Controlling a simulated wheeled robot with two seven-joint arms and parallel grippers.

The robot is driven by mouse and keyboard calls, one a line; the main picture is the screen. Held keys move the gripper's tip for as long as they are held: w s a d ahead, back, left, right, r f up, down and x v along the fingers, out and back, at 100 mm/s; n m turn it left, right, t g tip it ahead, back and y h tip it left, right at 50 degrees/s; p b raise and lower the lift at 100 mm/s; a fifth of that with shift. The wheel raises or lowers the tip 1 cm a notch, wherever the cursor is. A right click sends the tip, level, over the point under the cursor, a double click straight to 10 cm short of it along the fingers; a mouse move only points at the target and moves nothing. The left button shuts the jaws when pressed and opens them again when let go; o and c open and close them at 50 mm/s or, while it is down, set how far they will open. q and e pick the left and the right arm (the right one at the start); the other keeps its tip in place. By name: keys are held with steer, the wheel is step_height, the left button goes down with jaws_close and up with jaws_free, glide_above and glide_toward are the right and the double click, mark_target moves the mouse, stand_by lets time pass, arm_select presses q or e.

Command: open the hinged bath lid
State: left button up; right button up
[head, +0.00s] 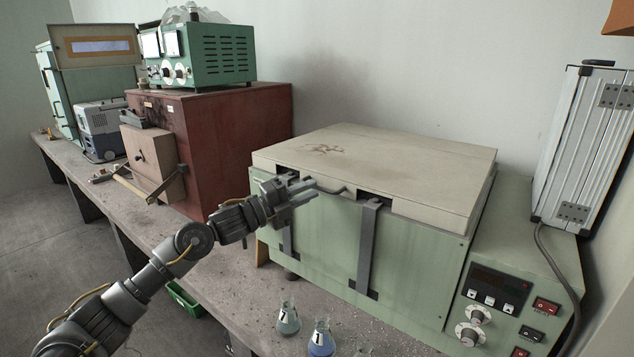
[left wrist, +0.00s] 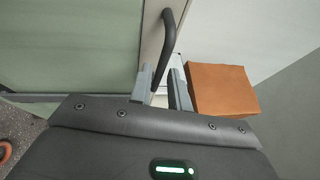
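The bath is a pale green box (head: 320,236) with a cream hinged lid (head: 400,165) lying flat on top. A dark curved handle (head: 334,190) sticks out at the lid's front edge. My left gripper (head: 303,191) is at the handle's left end, in front of the lid's edge. In the left wrist view the handle (left wrist: 176,25) runs down towards the gap between the two grey fingers (left wrist: 162,84). The fingers stand apart, with the handle's near end between them or just beyond; contact cannot be told. My right gripper is not in view.
Flasks (head: 320,342) stand on the bench in front of the bath. Grey straps (head: 368,245) hang on its front. A control panel (head: 500,290) and an aluminium case (head: 583,150) are at right. A red-brown cabinet (head: 230,140) stands left. The wall is close behind the lid.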

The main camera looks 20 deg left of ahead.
arm_select(q)
steer(key=shift+p+x, duration=0.3)
steer(key=shift+x, duration=1.15)
jaws_close()
